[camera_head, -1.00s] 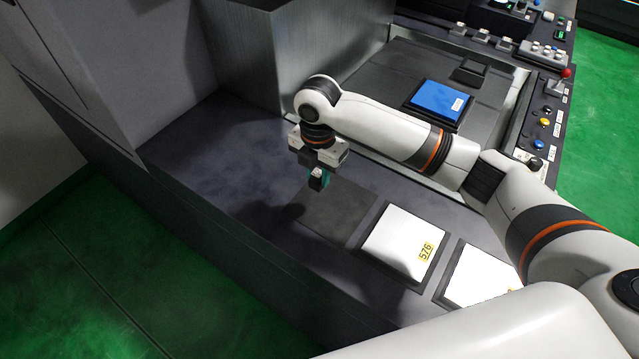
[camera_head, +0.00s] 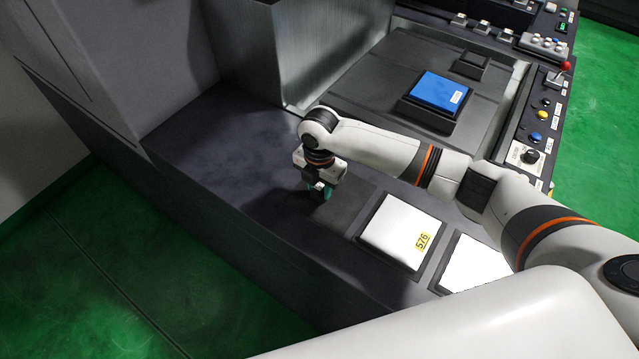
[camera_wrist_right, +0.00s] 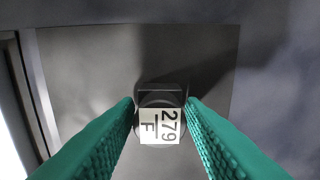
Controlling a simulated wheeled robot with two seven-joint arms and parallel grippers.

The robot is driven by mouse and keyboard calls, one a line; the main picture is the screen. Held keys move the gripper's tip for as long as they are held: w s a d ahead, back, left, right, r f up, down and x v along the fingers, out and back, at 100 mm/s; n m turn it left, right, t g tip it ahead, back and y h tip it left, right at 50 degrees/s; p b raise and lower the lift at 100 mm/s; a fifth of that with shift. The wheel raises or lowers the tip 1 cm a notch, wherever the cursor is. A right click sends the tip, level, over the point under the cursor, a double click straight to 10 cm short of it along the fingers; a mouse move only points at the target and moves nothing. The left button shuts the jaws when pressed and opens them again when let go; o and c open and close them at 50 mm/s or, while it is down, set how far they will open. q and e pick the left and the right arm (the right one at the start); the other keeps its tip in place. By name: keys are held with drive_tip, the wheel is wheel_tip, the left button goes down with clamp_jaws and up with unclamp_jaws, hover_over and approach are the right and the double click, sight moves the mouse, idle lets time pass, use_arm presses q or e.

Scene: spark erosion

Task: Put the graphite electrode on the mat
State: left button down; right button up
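The graphite electrode (camera_wrist_right: 162,97) is a small dark grey block with a pale label reading "279 F". In the wrist view it sits between the teal fingertips of my right gripper (camera_wrist_right: 161,108), which touch it on both sides. The mat (camera_wrist_right: 85,75) is a flat dark grey square beneath the electrode; in the head view the mat (camera_head: 345,212) is partly behind my gripper. My right gripper (camera_head: 319,193) points down low over the mat. I cannot tell whether the electrode touches the mat. My left gripper is not in view.
A white pad labelled 576 (camera_head: 398,232) in a dark frame lies right of the mat, with another white pad (camera_head: 473,264) beyond it. A blue block (camera_head: 438,91) sits on the machine bed behind. The dark ledge left of the mat is clear.

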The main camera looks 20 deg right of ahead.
sight(319, 186)
drive_tip(key=shift+o, duration=0.9)
drive_tip(key=shift+r, duration=0.1)
wheel_tip(319, 186, up, 12)
drive_tip(key=b, duration=0.2)
